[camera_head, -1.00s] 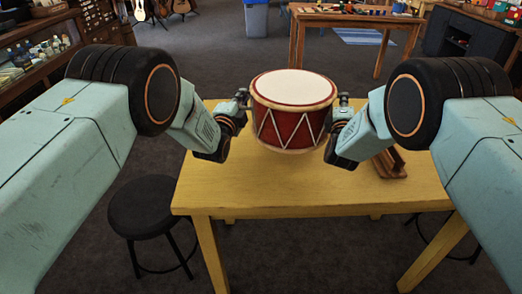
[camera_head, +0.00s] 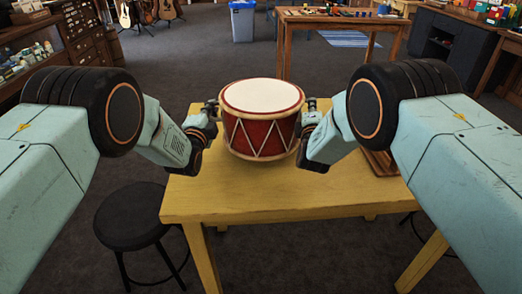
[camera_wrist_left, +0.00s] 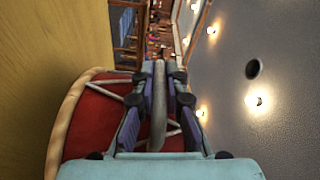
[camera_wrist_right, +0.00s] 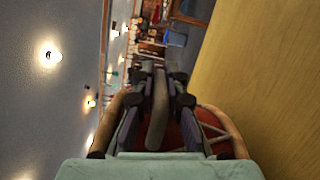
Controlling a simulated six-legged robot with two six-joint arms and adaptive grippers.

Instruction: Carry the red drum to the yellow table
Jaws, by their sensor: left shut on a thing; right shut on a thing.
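The red drum (camera_head: 262,137), with a pale skin on top and white zigzag lacing, is upright over the back part of the yellow table (camera_head: 262,202). My left gripper (camera_head: 211,110) is shut on the drum's left side, and my right gripper (camera_head: 309,112) is shut on its right side. In the left wrist view the fingers (camera_wrist_left: 159,82) close around a bar-like handle beside the red shell (camera_wrist_left: 92,122). The right wrist view shows the same grip (camera_wrist_right: 158,85). I cannot tell whether the drum's base touches the tabletop.
A brown wooden object (camera_head: 381,162) lies on the table's right side, partly behind my right arm. A black stool (camera_head: 131,216) stands at the left front. A wooden table (camera_head: 340,18) and a blue bin (camera_head: 242,21) stand further back. The tabletop's front is clear.

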